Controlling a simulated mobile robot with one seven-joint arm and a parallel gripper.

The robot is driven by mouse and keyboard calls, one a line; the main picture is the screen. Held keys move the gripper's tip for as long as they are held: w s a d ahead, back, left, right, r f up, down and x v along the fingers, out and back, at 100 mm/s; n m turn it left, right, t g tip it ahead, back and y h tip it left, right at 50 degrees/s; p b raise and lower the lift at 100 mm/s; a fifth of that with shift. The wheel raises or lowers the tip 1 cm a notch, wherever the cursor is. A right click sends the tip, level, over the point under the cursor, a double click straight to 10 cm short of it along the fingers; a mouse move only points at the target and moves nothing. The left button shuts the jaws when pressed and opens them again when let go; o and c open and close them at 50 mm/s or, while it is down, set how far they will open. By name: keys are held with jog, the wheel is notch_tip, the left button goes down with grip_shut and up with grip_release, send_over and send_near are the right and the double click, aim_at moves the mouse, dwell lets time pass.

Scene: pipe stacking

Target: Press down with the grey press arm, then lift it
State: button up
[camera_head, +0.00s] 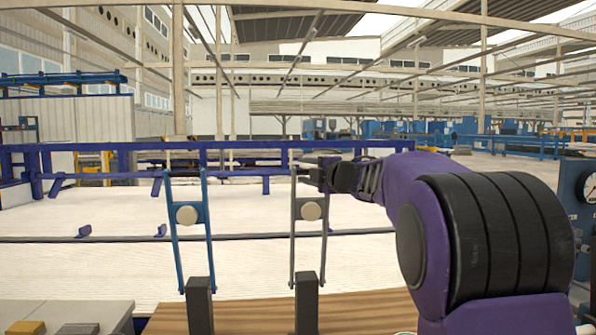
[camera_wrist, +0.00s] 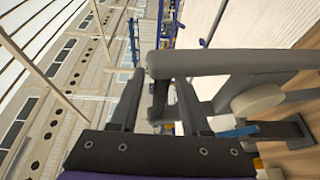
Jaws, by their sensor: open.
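The grey press arm (camera_head: 295,238) stands raised on a dark post, with a pale round disc on its crosspiece. My gripper (camera_head: 322,172) is at the top end of the grey press arm. My gripper partly hides the top bar in the head view.
A similar blue press arm (camera_head: 181,245) stands raised to the left on its own dark post (camera_head: 200,305). Both posts rise from a wooden surface (camera_head: 365,312). A grey block (camera_head: 85,315) is at the lower left. A panel with a gauge (camera_head: 589,187) is at the right edge.

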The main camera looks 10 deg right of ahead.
jog(key=shift+w+a, duration=0.15)
jog(key=shift+w, duration=0.25)
grip_shut()
dwell(1.4)
